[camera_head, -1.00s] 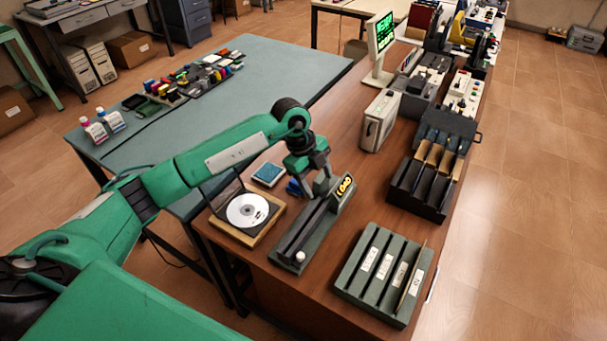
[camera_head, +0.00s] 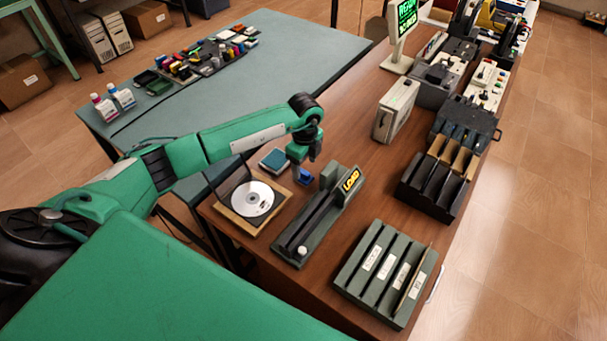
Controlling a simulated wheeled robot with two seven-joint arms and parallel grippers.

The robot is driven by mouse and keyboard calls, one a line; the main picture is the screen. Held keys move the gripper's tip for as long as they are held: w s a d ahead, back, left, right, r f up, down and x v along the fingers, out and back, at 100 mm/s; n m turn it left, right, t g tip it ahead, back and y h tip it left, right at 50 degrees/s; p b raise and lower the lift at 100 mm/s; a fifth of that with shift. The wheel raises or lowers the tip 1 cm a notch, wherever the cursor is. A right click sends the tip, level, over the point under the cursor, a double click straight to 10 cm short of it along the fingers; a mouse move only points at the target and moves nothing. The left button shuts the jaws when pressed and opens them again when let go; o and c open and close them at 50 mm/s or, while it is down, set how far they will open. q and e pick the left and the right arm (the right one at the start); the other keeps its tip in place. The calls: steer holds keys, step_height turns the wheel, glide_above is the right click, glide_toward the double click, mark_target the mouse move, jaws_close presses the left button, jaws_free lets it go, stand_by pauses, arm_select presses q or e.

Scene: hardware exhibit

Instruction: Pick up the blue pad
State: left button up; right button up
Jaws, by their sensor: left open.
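A small dark-blue object (camera_head: 304,177), which looks like the blue pad, lies on the brown table, partly hidden by my left gripper. A flat square item with a teal-blue top (camera_head: 274,160) lies just left of it. My left gripper (camera_head: 305,162) points down just above and behind the dark-blue object, with open jaws. Nothing shows between its fingers; whether a fingertip touches the object I cannot tell. My right gripper is out of view.
An open disc case (camera_head: 248,203) lies to the left, and a dark slotted device marked LOAD (camera_head: 319,216) stands close on the right. A green slotted rack (camera_head: 386,272) is at the front. A beige box (camera_head: 396,110) stands behind on the brown table (camera_head: 352,152).

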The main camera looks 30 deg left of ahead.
mark_target(303, 171)
arm_select(q)
steer(key=f, duration=0.2)
steer(key=f+p, duration=0.1)
steer(key=shift+a+f, duration=0.2)
steer(key=shift+f, duration=0.4)
steer(key=shift+s, duration=0.1)
steer(key=c, duration=1.1)
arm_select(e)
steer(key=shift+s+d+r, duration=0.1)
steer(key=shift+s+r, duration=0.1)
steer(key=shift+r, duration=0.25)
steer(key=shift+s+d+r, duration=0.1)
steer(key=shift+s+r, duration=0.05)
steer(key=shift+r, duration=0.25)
arm_select(q)
steer(key=shift+r, duration=0.1)
steer(key=shift+r, duration=0.3)
step_height(303, 171, up, 19)
steer(key=b, duration=0.4)
steer(key=shift+r, duration=0.1)
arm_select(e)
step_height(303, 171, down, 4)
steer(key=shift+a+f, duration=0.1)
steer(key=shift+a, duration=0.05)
